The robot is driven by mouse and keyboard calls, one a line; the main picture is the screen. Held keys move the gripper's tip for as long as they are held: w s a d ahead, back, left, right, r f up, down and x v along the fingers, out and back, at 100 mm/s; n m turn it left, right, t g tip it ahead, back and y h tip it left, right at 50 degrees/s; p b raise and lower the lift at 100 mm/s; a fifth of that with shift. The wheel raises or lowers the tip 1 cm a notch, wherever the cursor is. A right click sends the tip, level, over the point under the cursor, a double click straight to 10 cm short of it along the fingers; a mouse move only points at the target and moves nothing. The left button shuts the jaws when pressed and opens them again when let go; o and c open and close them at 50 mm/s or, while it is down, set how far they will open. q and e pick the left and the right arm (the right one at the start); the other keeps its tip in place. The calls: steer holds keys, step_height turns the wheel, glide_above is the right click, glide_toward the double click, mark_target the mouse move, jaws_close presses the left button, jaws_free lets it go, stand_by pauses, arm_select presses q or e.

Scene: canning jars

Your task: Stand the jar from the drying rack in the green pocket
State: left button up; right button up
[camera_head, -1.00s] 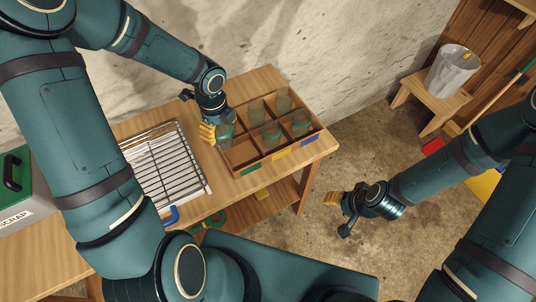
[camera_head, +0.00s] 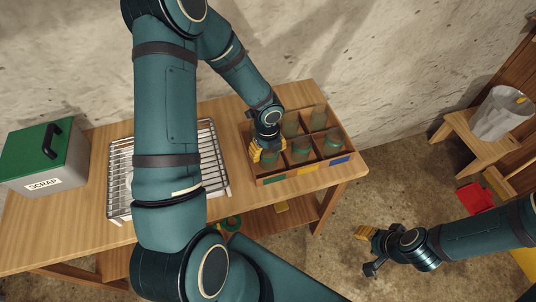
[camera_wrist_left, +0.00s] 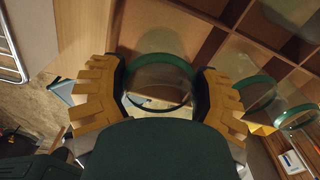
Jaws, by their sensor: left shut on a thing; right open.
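My left gripper (camera_head: 266,152) is shut on a clear jar with a green rim (camera_wrist_left: 160,62), at the left end of the divided wooden crate (camera_head: 262,182). In the left wrist view its yellow fingers stand on both sides of the jar. The green label (camera_head: 273,180) marks the left column at the crate's front. The jar's base is hidden, so I cannot tell whether it touches the pocket floor. The wire drying rack (camera_head: 214,160) is partly hidden behind my left arm. My right gripper (camera_head: 366,234) is open and empty, away from the table.
Other jars, such as one in the front middle pocket (camera_head: 300,150), stand in the crate. A green-lidded scrap box (camera_head: 42,165) is at the table's left. A grey bucket (camera_head: 502,112) stands on a stool at right.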

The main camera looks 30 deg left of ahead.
arm_select(q)
steer(key=shift+w+f, duration=0.1)
steer(key=shift+f, duration=0.8)
